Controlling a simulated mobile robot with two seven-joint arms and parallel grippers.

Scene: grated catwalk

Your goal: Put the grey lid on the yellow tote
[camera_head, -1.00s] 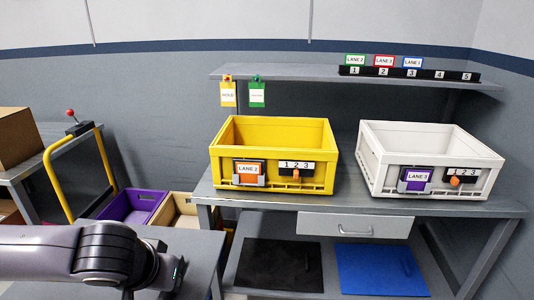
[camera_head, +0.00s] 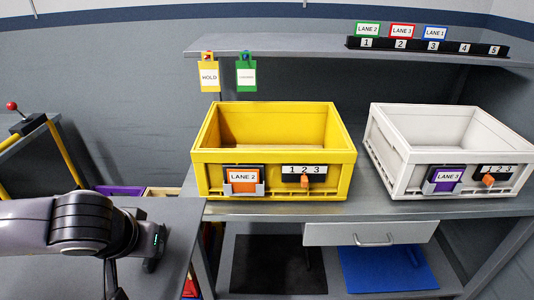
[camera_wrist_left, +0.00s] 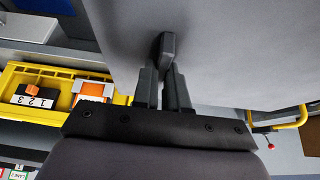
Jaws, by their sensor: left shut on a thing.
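The yellow tote (camera_head: 274,160) stands open-topped on the workbench, ahead in the head view, with a "LANE 2" card on its front. It also shows, turned over, at the left of the left wrist view (camera_wrist_left: 58,70). My left gripper (camera_wrist_left: 163,82) is shut on the dark handle (camera_wrist_left: 168,44) of a flat grey panel, the grey lid (camera_wrist_left: 235,50). In the head view the lid (camera_head: 177,220) is at lower left, left of and nearer than the tote, apart from it. My fingers are hard to make out there. My right gripper is not in view.
A white tote (camera_head: 428,155) stands right of the yellow one. A shelf (camera_head: 300,49) with hanging tags runs above and behind. Below the bench (camera_head: 300,209) are a drawer (camera_head: 368,233) and black and blue panels. A yellow-railed cart (camera_head: 30,150) is at far left.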

